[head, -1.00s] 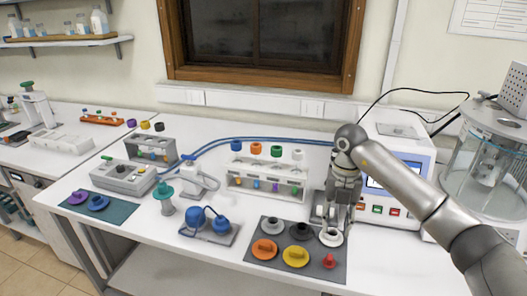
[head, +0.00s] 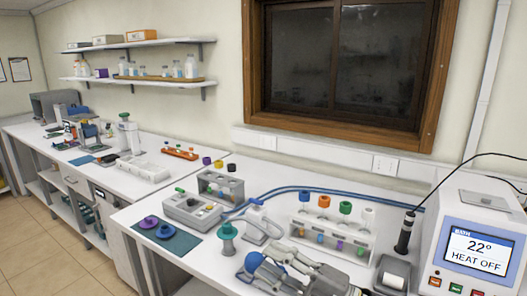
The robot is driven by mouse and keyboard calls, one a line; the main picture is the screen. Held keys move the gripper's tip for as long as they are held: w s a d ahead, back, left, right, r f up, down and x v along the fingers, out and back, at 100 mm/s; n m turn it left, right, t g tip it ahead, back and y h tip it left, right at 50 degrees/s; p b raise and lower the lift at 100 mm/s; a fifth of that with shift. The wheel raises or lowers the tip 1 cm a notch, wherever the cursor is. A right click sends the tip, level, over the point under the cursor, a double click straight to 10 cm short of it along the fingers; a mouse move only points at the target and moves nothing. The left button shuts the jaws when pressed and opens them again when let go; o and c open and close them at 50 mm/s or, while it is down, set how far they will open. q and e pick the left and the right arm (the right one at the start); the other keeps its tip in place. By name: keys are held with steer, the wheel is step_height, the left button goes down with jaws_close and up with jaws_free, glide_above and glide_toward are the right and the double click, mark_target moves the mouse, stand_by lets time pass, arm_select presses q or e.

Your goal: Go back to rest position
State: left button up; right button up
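My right gripper (head: 272,264) shows at the bottom centre of the head view, low over the front of the bench. Its fingers point left and look spread apart, with nothing seen between them. It overlaps the blue-topped items (head: 252,262) in the picture; I cannot tell whether it touches them. My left gripper is out of view.
A white rack (head: 335,241) with coloured-cap tubes stands behind the gripper. A heating bath (head: 479,252) reading 22° HEAT OFF and a black probe (head: 405,232) are on the right. A teal mat (head: 180,243) with purple and blue parts lies left.

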steer(key=w+d+f+m+t+h, duration=0.1)
steer(key=w+d+m+t+h, duration=0.1)
steer(key=d+m+t+h, duration=1.05)
steer(key=s+d+f+m+g+h, duration=0.2)
steer(key=d+f+m+g+h, duration=0.1)
steer(key=f+m, duration=0.25)
steer(key=s+d+f+m+g+h, duration=0.3)
steer(key=f+m+g, duration=0.15)
steer(key=f, duration=0.25)
steer(key=s+f+m+g, duration=0.1)
steer(key=s+f+g, duration=0.6)
steer(key=s, duration=0.5)
steer(key=s+f+m+g, duration=0.2)
steer(key=s+f+g, duration=0.2)
steer(key=s+f, duration=0.55)
steer(key=s+f+g+b, duration=0.1)
steer(key=s+f, duration=0.1)
steer(key=f, duration=1.2)
steer(key=s+f, duration=0.2)
steer(key=f, duration=1.1)
steer(key=s+d+f+g+b, duration=0.1)
steer(key=s+d+f, duration=0.1)
steer(key=s+f, duration=1.4)
steer(key=shift+s+d+g, duration=0.15)
steer(key=shift+d+g, duration=0.15)
steer(key=shift+d, duration=0.05)
steer(key=shift+o, duration=0.5)
steer(key=shift+n, duration=0.25)
